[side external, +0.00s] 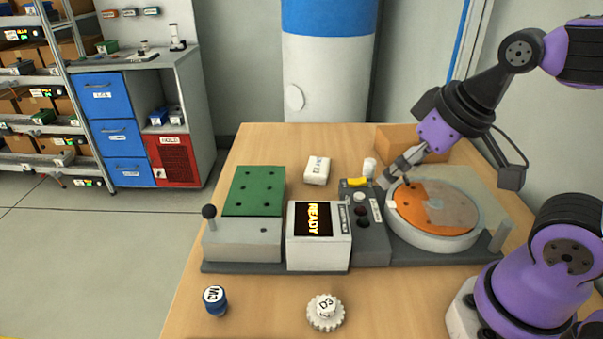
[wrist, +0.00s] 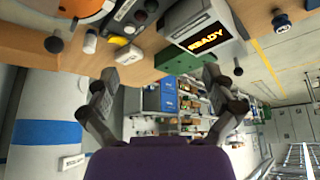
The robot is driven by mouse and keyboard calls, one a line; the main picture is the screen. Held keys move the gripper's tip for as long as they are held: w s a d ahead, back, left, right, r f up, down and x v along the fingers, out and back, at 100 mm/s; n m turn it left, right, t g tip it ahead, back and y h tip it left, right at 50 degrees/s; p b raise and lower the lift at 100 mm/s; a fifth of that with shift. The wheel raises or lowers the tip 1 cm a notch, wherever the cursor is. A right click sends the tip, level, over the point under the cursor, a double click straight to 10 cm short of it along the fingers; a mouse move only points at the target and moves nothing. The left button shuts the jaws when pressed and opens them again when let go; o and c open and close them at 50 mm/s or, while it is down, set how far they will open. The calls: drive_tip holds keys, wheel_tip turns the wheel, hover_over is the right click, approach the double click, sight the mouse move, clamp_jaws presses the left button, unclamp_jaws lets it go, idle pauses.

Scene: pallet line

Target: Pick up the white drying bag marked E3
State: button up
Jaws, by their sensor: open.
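A small white bag (side external: 317,171) lies on the wooden table behind the control box. Dark marking shows on its side, too small to read for certain. It also shows in the wrist view as a white block (wrist: 128,55), above and left of the middle. My gripper (side external: 390,180) is at the right of the bag, near the round orange dish, and apart from the bag. In the wrist view my gripper's two fingers (wrist: 157,80) are spread wide with nothing between them.
A white cylinder (side external: 369,167) and a yellow piece (side external: 357,182) are between bag and gripper. The READY display box (side external: 320,250), green plate (side external: 254,190) and round dish (side external: 440,235) stand in front. A cardboard box (side external: 430,150) is behind.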

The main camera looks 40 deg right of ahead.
drive_tip(key=m+g+h, duration=0.3)
drive_tip(key=m+h, duration=0.1)
drive_tip(key=m, duration=0.7)
hover_over(317, 169)
drive_tip(key=a, duration=0.2)
drive_tip(key=f, duration=0.7)
drive_tip(key=s+f, duration=0.1)
drive_tip(key=f, duration=0.3)
drive_tip(key=shift+a+f, duration=0.1)
drive_tip(key=x, duration=0.6)
drive_tip(key=shift+s, duration=0.25)
drive_tip(key=c, duration=1.2)
